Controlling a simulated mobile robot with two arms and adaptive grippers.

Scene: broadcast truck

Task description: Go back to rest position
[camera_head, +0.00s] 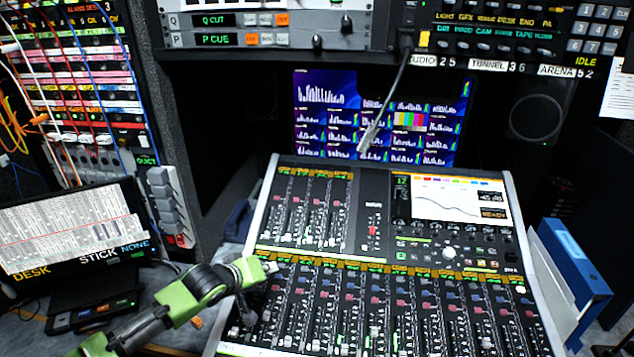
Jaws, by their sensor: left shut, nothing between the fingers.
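My left arm, green and black, comes in from the lower left. My left gripper (268,269) is over the left edge of the mixing console (262,215), near the upper left of its lower fader bank. It is shut with nothing in it. Whether it touches the console cannot be told from this view. My right gripper does not show.
A laptop-like screen (65,235) and a small dark box (92,312) are on the desk at left. A patch bay (75,80) with hanging cables stands behind. A blue binder (572,262) stands right of the console. A gooseneck microphone (385,110) hangs above.

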